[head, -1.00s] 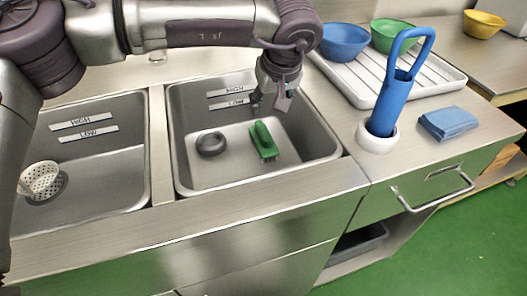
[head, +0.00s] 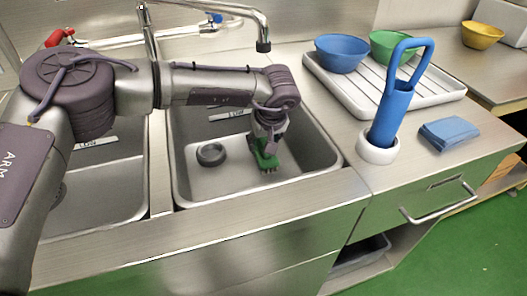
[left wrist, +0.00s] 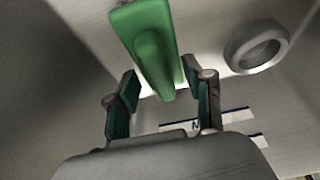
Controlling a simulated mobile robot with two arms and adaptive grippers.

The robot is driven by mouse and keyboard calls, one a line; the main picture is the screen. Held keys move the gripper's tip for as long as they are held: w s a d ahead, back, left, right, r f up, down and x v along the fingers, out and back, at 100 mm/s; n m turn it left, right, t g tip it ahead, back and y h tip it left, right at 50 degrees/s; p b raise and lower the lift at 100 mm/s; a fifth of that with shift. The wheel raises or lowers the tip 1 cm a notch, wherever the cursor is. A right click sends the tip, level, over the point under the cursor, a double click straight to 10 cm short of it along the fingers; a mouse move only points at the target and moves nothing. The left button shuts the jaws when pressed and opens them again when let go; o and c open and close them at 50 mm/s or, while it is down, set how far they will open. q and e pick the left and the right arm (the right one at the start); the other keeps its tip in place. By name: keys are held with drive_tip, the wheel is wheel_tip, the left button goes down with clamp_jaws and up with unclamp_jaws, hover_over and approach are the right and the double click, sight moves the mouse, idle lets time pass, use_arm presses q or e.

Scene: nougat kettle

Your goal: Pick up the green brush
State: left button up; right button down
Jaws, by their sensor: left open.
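The green brush (head: 266,160) lies on the floor of the right sink basin, partly hidden by my left gripper in the head view. My left gripper (head: 264,147) is down in that basin, directly above the brush. In the left wrist view the green brush (left wrist: 150,45) reaches down from the top, and its near end lies between the two open fingers of my left gripper (left wrist: 163,100). The fingers show gaps to the brush on both sides. My right gripper is not in view.
A dark ring (head: 211,154) lies left of the brush in the basin; the ring also shows in the left wrist view (left wrist: 257,46). Basin walls surround the gripper. A faucet (head: 263,40) stands behind. A blue tool in a white holder (head: 378,149) stands right.

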use_arm(q)
drive_tip(key=shift+w+f, duration=0.1)
drive_tip(key=shift+f, duration=0.2)
clamp_jaws()
